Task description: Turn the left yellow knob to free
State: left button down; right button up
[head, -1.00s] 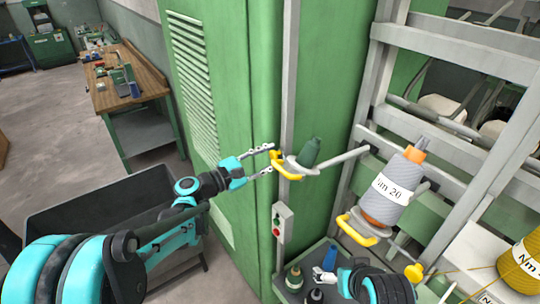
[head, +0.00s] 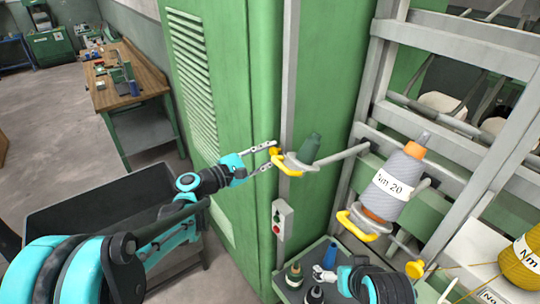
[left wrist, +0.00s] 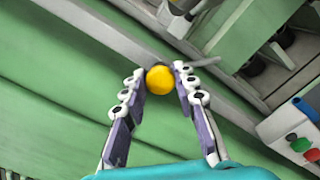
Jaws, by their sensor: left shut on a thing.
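The left yellow knob (head: 275,152) is at the end of a yellow handle (head: 289,170) on the left holder, beside the green cabinet. In the left wrist view the knob (left wrist: 160,80) is a round yellow ball between the fingertips. My left gripper (head: 270,156) is shut on this knob, one finger on each side; the fingers also show in the left wrist view (left wrist: 161,76). A dark green empty-looking cone (head: 309,148) stands on the left holder. My right gripper (head: 325,274) is low in the head view, partly hidden by its own wrist, near the bottles.
A grey yarn cone (head: 391,190) labelled Nm 20 sits on the right holder with its own yellow handle (head: 355,225). A switch box (head: 282,220) is below the left knob. A tray (head: 275,277) holds bottles. A dark bin (head: 100,195) stands left.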

pick_arm(q)
jog(key=m+b, duration=0.2)
jog(key=m, duration=0.2)
jog(key=shift+f, duration=0.2)
jog(key=m+b, duration=0.1)
jog(key=m, duration=0.4)
jog(key=shift+s, duration=0.1)
jog(key=shift+m+b, duration=0.3)
jog(key=c, duration=1.5)
grip_release()
jog(key=v, duration=1.2)
